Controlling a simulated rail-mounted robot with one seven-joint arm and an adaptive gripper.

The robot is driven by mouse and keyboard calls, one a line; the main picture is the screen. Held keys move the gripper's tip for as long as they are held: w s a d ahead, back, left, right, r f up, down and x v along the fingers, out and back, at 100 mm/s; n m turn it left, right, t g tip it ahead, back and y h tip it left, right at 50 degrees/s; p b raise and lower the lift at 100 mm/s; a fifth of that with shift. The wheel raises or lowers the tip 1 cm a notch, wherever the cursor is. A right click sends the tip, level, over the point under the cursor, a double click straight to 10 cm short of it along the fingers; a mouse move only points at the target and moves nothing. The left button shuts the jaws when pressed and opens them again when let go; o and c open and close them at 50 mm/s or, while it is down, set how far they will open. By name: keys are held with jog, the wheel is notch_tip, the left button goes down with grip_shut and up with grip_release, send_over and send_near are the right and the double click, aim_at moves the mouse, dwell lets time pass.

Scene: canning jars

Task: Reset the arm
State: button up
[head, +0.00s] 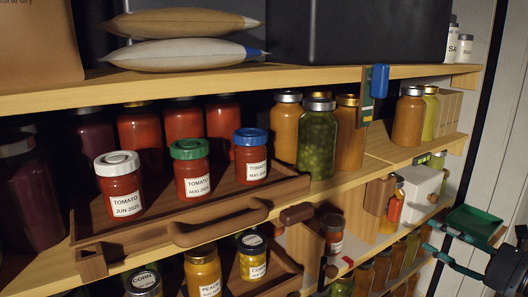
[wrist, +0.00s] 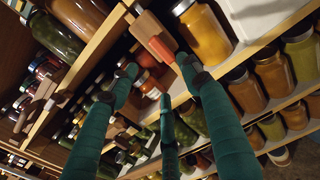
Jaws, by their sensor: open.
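My gripper (head: 430,237) is at the lower right of the head view, in front of the right end of the shelves, with its teal fingers pointing left. The fingers are spread apart. In the wrist view my gripper (wrist: 160,75) shows its long teal fingers reaching up from the bottom edge, with a gap between the tips. No object is visibly held between them.
A wooden tray (head: 180,224) holds tomato jars with white (head: 120,185), green (head: 191,168) and blue (head: 250,156) lids. A white box (head: 422,187) and a green tray-like object (head: 476,221) are near my gripper. Jars crowd the lower shelves.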

aim_at(398, 213)
jog(key=x, duration=0.8)
jog(key=p+x, duration=0.1)
jog(key=x, duration=0.3)
jog(key=shift+r, duration=0.35)
jog(key=shift+w+r+m+p, duration=0.1)
jog(key=shift+r+m+p, duration=0.05)
jog(key=shift+m+p, duration=0.8)
jog(key=m+p, duration=0.2)
jog(key=shift+s+d+r+m+p, duration=0.15)
jog(key=shift+s+m+p, duration=0.1)
jog(key=shift+p, duration=0.15)
jog(key=m+p, duration=0.3)
jog(key=m, duration=0.1)
jog(key=shift+w, duration=0.15)
jog(key=shift+f+m+p, duration=0.35)
jog(key=shift+m+p, duration=0.15)
jog(key=shift+m, duration=0.7)
jog(key=shift+f, duration=0.1)
